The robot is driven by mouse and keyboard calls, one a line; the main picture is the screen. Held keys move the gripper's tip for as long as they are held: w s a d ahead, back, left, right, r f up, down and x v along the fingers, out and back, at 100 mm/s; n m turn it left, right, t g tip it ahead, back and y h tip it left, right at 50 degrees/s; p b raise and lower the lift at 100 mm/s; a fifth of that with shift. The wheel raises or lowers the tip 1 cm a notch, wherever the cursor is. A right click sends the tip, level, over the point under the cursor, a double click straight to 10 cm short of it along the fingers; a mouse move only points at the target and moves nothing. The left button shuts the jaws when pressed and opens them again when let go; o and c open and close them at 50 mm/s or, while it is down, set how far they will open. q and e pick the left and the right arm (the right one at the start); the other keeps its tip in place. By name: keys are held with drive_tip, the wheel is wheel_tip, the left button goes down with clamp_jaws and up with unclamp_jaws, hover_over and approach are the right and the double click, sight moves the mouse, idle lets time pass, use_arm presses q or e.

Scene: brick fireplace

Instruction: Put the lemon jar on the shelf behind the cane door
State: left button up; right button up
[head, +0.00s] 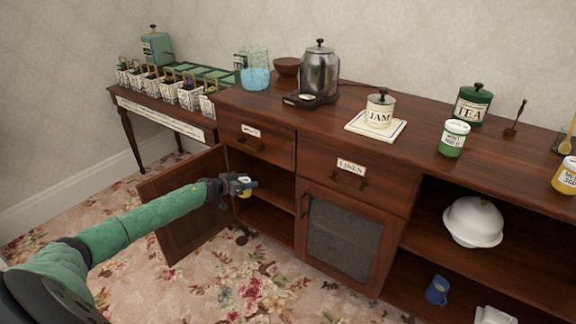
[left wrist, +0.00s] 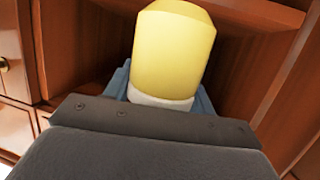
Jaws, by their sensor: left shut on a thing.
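My left gripper (head: 238,186) is shut on a yellow jar (head: 245,192), at the mouth of the open left compartment. The jar, taken as the lemon jar, fills the middle of the left wrist view (left wrist: 175,50); it is yellow with a white band near the jaws, and no label shows. The compartment has a wooden shelf (head: 270,197) inside, partly hidden by the gripper. Its door (head: 180,215) stands open to the left, showing plain wood. The cupboard door with a grey woven-looking panel (head: 343,240) is shut, right of the compartment. My right gripper is not in view.
Another yellow jar (head: 566,176) stands at the sideboard's right end. A green jar (head: 453,138), tea tin (head: 472,104), jam jar (head: 380,110) and kettle (head: 319,72) are on top. A white domed dish (head: 473,222) sits in the right open bay.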

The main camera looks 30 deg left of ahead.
use_arm(q)
drive_tip(key=shift+w+a+r, duration=0.1)
drive_tip(key=shift+w, duration=0.25)
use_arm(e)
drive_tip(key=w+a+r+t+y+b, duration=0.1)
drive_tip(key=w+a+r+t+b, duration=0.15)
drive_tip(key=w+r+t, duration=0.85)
use_arm(q)
drive_tip(key=r+x, duration=0.1)
drive_tip(key=x, duration=0.5)
drive_tip(key=r+b+x, duration=0.1)
drive_tip(key=x, duration=0.4)
drive_tip(key=w+r+x, duration=0.1)
drive_tip(key=x, duration=0.5)
drive_tip(key=shift+w+b, duration=0.3)
drive_tip(key=shift+b, duration=0.05)
drive_tip(key=shift+f+b, duration=0.4)
drive_tip(key=shift+f, duration=0.25)
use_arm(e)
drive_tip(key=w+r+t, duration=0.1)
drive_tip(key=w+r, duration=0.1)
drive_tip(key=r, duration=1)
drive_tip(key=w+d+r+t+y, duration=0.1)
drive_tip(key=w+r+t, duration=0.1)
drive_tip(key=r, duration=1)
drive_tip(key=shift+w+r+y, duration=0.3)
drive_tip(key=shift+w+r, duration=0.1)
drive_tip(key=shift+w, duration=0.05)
